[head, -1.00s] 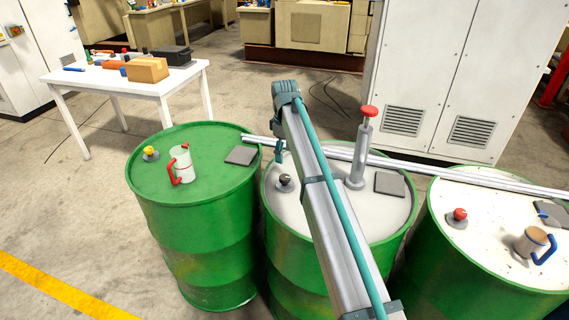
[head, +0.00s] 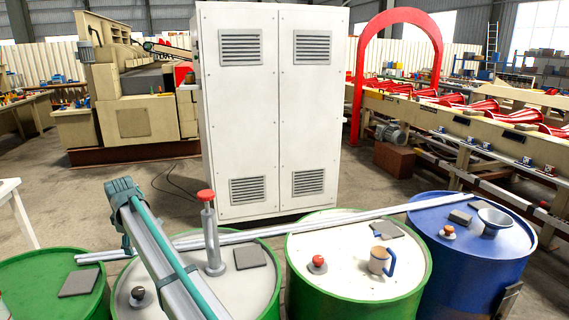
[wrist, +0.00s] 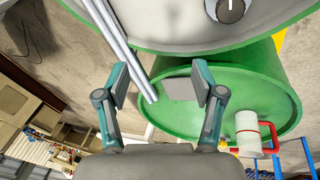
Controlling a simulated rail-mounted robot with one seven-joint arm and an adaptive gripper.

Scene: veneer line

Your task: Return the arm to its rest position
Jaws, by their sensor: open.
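My arm reaches up from the bottom of the head view, over the drum with the grey-white top (head: 215,290). Its end, at the upper left of the arm, hides the gripper's fingers there. In the wrist view my gripper (wrist: 160,88) is open, its two fingers spread apart with nothing held between them. Beyond the fingers lies the green drum top (wrist: 240,98) with a dark square pad (wrist: 180,89) on it. A white mug with a red handle (wrist: 247,130) stands on that drum, right of the right finger.
A metal rail (head: 300,229) lies across the drums. A pump with a red knob (head: 211,235) stands close right of my arm. A blue-handled mug (head: 379,262) is on the white-topped drum, a funnel (head: 493,220) on the blue drum. A white cabinet (head: 270,110) stands behind.

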